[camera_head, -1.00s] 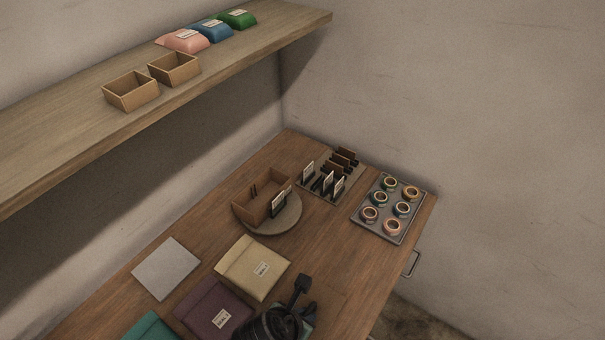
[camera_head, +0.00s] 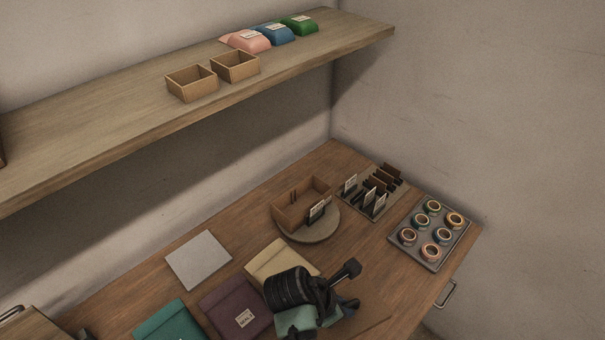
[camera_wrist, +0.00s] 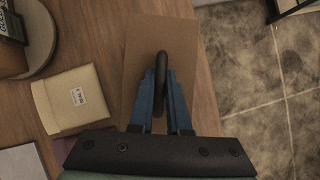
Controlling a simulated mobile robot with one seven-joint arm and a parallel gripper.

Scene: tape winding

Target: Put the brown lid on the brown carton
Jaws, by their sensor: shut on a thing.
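The brown carton (camera_head: 290,214) stands open-topped on a round turntable (camera_head: 318,237) near the middle of the table in the head view. A small black stand with a white card is at its front. My gripper (camera_wrist: 161,88) is shut on the dark loop handle (camera_wrist: 160,62) of a flat brown panel, the brown lid (camera_wrist: 143,40), in the wrist view. In the head view my gripper (camera_head: 345,298) is at the table's front, right of the cream packet, and my arm hides most of the lid. I cannot tell the lid's height above the table.
Cream (camera_head: 270,258), purple (camera_head: 232,308) and teal (camera_head: 175,325) packets and a grey square (camera_head: 198,259) lie left of my arm. A card rack (camera_head: 372,192) and tape tray (camera_head: 434,262) stand right of the carton. A shelf (camera_head: 120,112) overhangs the back, holding boxes and packets.

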